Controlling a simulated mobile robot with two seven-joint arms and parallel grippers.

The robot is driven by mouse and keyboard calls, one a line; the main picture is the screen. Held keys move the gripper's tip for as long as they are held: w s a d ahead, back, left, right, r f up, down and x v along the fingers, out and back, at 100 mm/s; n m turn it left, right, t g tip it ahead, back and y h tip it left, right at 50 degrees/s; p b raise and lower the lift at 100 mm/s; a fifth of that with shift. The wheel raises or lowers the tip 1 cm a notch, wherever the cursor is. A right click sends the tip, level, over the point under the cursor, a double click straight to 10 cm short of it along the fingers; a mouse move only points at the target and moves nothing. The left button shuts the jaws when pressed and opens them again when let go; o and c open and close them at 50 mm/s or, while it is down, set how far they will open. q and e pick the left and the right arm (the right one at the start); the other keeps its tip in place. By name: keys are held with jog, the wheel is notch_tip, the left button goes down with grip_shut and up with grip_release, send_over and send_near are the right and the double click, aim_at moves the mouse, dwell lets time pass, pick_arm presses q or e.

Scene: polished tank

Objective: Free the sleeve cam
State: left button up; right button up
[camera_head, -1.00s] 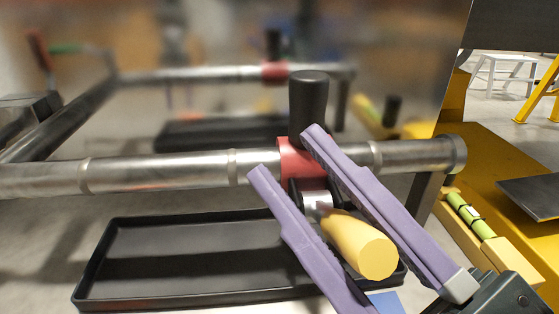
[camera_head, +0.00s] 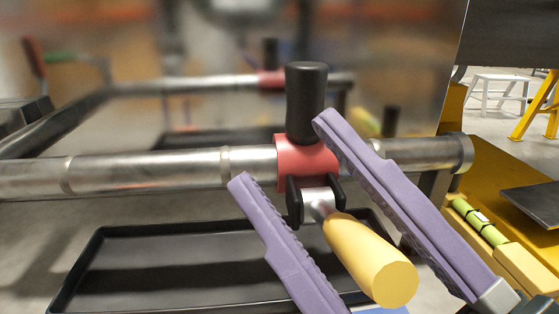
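A red sleeve (camera_head: 306,153) sits around a steel pipe (camera_head: 150,172) that runs across the view. A black upright grip (camera_head: 306,102) stands on top of the sleeve. Below the sleeve is a black fork with a steel cam piece (camera_head: 316,198), from which a yellow handle (camera_head: 368,260) points toward me and down to the right. My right gripper (camera_head: 280,150) is open, its two purple fingers on either side of the cam and yellow handle, with gaps visible on both sides. My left gripper is not in view.
A black tray (camera_head: 180,262) lies below the pipe. The polished tank wall (camera_head: 400,50) behind mirrors the pipe and sleeve. At right are a yellow ledge with a green level (camera_head: 480,222), and a white stool (camera_head: 498,92) farther back.

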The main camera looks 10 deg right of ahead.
jog(key=shift+o, duration=0.8)
jog(key=shift+s+d+f, duration=0.1)
jog(key=shift+f, duration=0.05)
jog(key=b+v, duration=0.3)
jog(key=v, duration=0.6)
jog(key=shift+s+d, duration=0.15)
jog(key=shift+s, duration=0.05)
jog(key=shift+f, duration=0.1)
jog(key=shift+c, duration=0.4)
